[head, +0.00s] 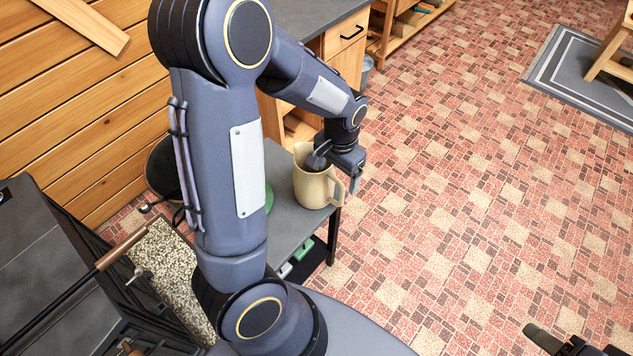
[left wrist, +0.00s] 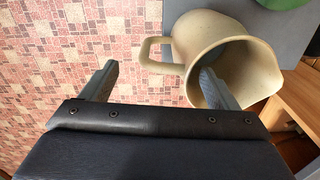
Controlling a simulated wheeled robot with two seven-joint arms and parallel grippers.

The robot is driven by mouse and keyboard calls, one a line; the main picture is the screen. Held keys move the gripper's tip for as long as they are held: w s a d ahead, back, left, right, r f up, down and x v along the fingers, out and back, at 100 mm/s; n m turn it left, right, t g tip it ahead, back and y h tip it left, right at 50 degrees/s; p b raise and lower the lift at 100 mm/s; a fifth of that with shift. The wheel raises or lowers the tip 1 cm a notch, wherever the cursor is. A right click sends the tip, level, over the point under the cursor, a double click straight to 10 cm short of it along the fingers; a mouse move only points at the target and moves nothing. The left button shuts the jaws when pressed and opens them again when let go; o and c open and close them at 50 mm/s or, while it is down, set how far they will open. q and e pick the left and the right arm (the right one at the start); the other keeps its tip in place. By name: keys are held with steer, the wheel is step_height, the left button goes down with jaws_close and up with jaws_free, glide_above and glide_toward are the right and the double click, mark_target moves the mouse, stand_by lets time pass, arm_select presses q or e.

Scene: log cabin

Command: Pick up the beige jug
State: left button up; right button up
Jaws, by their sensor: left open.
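The beige jug (head: 312,186) stands upright near the corner of a small grey table. In the left wrist view the jug (left wrist: 198,36) shows its open mouth, with its handle (left wrist: 150,52) toward the left. My left gripper (head: 338,172) is open at the jug's handle side. In the left wrist view its fingers (left wrist: 158,84) are apart, one outside the handle and the other overlapping the jug's mouth. The handle and near rim lie between them in the picture; contact cannot be told. Part of my right gripper (head: 572,343) shows at the bottom right, cut off by the frame.
The grey table (head: 288,222) also holds a green item (head: 269,197), partly hidden by my arm. A wooden cabinet (head: 345,37) with a grey top stands behind. A dark stove-like unit (head: 50,255) is at the left. The tiled floor right of the table is clear.

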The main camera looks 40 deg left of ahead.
mark_target(336, 178)
arm_select(q)
step_height(336, 178, down, 4)
steer(key=shift+a+f, duration=0.15)
steer(key=shift+f, duration=0.05)
steer(key=shift+c, duration=0.3)
steer(key=shift+w+r, duration=0.1)
steer(key=c, duration=1.6)
steer(key=shift+r, duration=0.15)
